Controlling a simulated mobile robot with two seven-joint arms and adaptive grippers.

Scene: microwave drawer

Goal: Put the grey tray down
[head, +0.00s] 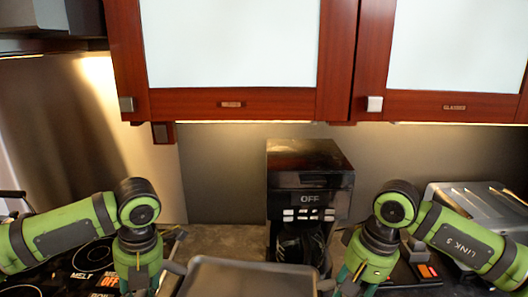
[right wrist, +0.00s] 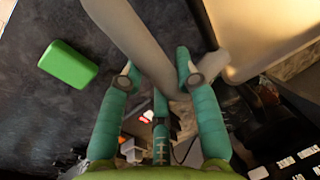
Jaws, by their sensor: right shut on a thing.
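The grey tray (head: 250,281) is at the bottom middle of the head view, in front of the coffee maker, its near part cut off by the frame. In the right wrist view a pale tray side (right wrist: 250,35) and its grey handle bar (right wrist: 135,38) show. My right gripper (right wrist: 160,78) has its teal fingers around that bar; in the head view this gripper (head: 350,279) is at the tray's right end. My left gripper (head: 143,280) is by the tray's left end, its fingertips cut off or hidden. I cannot tell what supports the tray.
A black coffee maker (head: 308,185) stands on the counter behind the tray. A stove (head: 80,265) is at left, a silver toaster (head: 475,205) at right. Red-brown cabinets (head: 235,105) hang above. A green block (right wrist: 68,64) lies on a dark surface in the right wrist view.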

